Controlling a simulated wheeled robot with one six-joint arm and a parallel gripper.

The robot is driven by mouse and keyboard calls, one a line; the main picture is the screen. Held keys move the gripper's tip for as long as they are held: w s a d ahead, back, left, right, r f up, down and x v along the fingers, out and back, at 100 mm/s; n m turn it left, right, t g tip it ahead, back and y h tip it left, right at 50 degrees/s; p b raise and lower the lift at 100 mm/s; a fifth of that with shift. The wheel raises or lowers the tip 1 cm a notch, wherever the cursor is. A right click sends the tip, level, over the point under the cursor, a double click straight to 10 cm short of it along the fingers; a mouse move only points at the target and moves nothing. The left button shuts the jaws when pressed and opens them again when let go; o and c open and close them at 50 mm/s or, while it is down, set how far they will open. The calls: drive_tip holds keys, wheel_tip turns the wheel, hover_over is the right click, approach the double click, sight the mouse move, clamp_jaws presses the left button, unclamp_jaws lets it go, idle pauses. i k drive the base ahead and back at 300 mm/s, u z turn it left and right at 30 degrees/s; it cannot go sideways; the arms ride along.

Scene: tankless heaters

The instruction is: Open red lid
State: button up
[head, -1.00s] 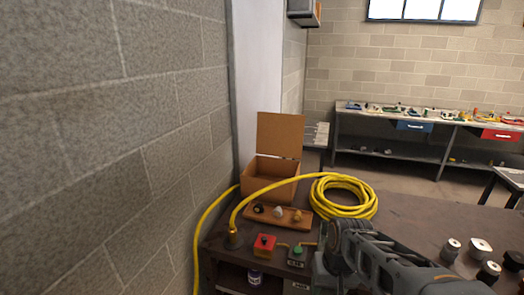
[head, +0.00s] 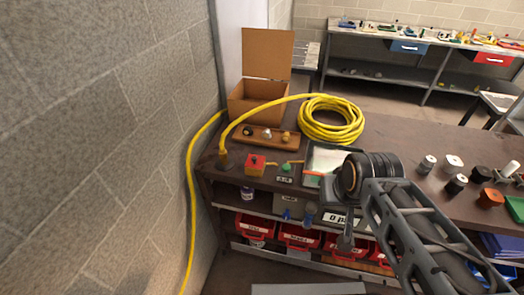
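A small red box-like piece (head: 255,163) sits at the left end of the workbench top, in the head view. It is the only red lid-like thing I see on the bench top, and its top appears closed. A small green button (head: 285,169) on a grey box is just to its right. My arm reaches in from the lower right, and its black round joint (head: 368,175) is to the right of the red piece, apart from it. My gripper's fingers cannot be made out, so I cannot tell if they are open or shut.
A coiled yellow hose (head: 332,120) lies behind, and its end runs down beside the red piece. An open cardboard box (head: 262,90) stands at the back left. Several red bins (head: 298,236) are on the shelf below. A block wall closes off the left.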

sight(253, 162)
drive_tip(key=z, duration=2)
drive_tip(key=k, duration=1.25)
drive_tip(key=u, duration=1.9)
drive_tip(key=i, duration=1)
